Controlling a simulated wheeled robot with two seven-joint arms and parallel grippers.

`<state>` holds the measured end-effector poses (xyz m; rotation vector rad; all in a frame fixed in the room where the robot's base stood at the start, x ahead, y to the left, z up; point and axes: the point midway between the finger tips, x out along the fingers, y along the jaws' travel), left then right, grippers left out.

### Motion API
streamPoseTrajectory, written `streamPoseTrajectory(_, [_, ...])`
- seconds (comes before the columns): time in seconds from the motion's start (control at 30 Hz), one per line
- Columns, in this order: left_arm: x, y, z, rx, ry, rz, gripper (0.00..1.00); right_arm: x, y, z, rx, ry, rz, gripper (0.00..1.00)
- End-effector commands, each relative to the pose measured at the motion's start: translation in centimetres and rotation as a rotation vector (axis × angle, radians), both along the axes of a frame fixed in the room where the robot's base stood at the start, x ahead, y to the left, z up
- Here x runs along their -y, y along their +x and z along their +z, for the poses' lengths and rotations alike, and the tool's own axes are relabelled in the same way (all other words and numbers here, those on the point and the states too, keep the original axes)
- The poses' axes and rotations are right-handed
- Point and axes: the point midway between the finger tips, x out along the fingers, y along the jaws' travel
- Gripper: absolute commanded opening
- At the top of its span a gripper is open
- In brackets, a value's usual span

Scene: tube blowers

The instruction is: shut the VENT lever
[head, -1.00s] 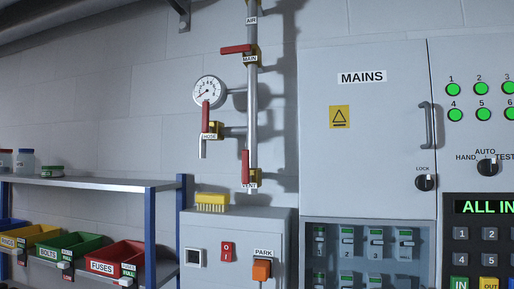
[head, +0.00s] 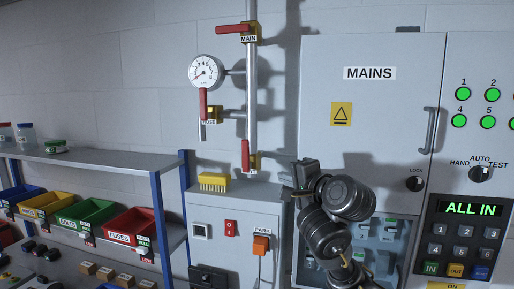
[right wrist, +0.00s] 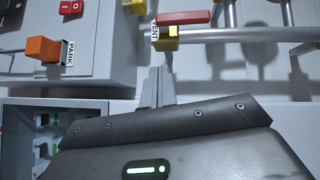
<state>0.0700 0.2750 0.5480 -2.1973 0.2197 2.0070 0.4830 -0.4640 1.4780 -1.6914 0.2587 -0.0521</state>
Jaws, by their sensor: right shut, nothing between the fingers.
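The VENT lever (head: 245,155) has a red handle that stands upright, in line with the grey pipe (head: 251,90), just above its small label. In the right wrist view, the red handle (right wrist: 183,18) lies along the pipe beside the yellow valve body (right wrist: 166,39) and VENT label. My right gripper (head: 305,170) is right of the lever and slightly lower, in front of the cabinet edge. It is shut and empty. My left gripper is not in view.
The MAIN lever (head: 232,29) sits crosswise higher on the pipe. The HOSE lever (head: 203,104) stands upright below the gauge (head: 206,72). A grey box (head: 225,212) with a yellow brush (head: 214,182) is below. The MAINS cabinet (head: 372,110) stands to the right.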

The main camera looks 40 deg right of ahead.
Motion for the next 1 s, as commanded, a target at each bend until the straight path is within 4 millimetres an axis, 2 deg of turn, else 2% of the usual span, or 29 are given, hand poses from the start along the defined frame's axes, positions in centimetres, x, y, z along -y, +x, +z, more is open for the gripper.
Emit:
streamPoseTrajectory(0.03, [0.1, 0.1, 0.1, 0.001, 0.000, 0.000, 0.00, 0.2, -0.8, 1.9, 0.048, 0.033, 0.002, 0.00])
streamPoseTrajectory(0.1, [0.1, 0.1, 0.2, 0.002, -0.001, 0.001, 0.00, 0.3, -1.5, 3.4, 0.093, 0.075, 0.008, 0.00])
streamPoseTrajectory(0.2, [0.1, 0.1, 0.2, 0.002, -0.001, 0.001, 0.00, 0.3, -2.0, 4.4, 0.123, 0.106, 0.014, 0.00])
streamPoseTrajectory(0.67, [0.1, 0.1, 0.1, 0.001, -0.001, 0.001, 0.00, 0.3, -1.9, 4.5, 0.130, 0.112, 0.015, 0.00])
streamPoseTrajectory(1.0, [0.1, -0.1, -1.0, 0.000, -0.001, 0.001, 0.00, 0.6, -0.4, 4.6, 0.140, 0.115, 0.013, 0.00])
